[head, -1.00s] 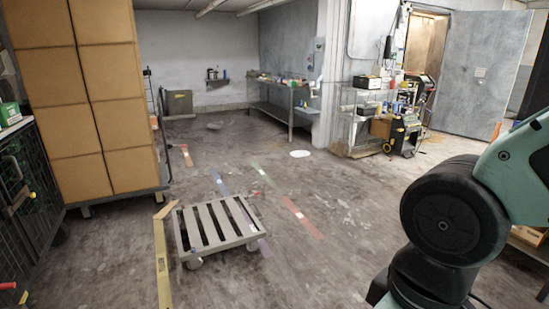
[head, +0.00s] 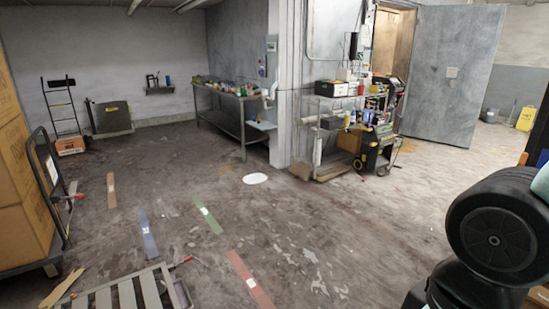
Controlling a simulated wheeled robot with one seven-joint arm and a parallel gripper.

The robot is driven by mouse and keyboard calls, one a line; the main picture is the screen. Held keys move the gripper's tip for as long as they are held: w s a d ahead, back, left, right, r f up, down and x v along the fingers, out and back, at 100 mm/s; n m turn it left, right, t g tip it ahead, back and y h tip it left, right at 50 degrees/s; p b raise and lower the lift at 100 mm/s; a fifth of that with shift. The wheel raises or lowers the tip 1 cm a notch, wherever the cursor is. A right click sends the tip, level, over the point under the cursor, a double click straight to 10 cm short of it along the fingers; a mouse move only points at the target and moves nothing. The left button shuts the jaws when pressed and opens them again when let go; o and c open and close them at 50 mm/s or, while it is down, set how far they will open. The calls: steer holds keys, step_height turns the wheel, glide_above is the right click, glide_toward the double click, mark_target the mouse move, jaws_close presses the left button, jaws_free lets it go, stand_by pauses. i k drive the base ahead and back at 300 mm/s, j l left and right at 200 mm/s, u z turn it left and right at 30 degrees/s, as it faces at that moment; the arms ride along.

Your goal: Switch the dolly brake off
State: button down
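A low slatted dolly (head: 128,296) is at the bottom left of the head view, cut off by the lower edge. My gripper is out of view; only part of my arm shows at the lower right.
Coloured tape strips, one of them red (head: 249,279), mark the open floor. A wooden piece (head: 62,287) lies left of the dolly. A metal table (head: 232,115) and a loaded wire shelf (head: 335,127) stand farther back. A grey door (head: 452,76) stands open at the right.

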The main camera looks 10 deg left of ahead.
mark_target(190, 257)
steer(key=i+u, duration=0.1)
steer(key=i, duration=0.5)
steer(key=i+u, duration=0.1)
steer(key=i, duration=0.55)
steer(key=i+l, duration=0.15)
steer(key=i, duration=0.45)
steer(key=i+u, duration=0.15)
steer(key=i, duration=0.5)
steer(key=i+j+u, duration=0.15)
steer(key=i+u, duration=0.2)
steer(key=i, duration=0.2)
steer(key=i+u, duration=0.4)
steer(key=i, duration=0.15)
steer(key=i+l+u, duration=0.2)
steer(key=i+u, duration=0.15)
steer(key=i, duration=0.4)
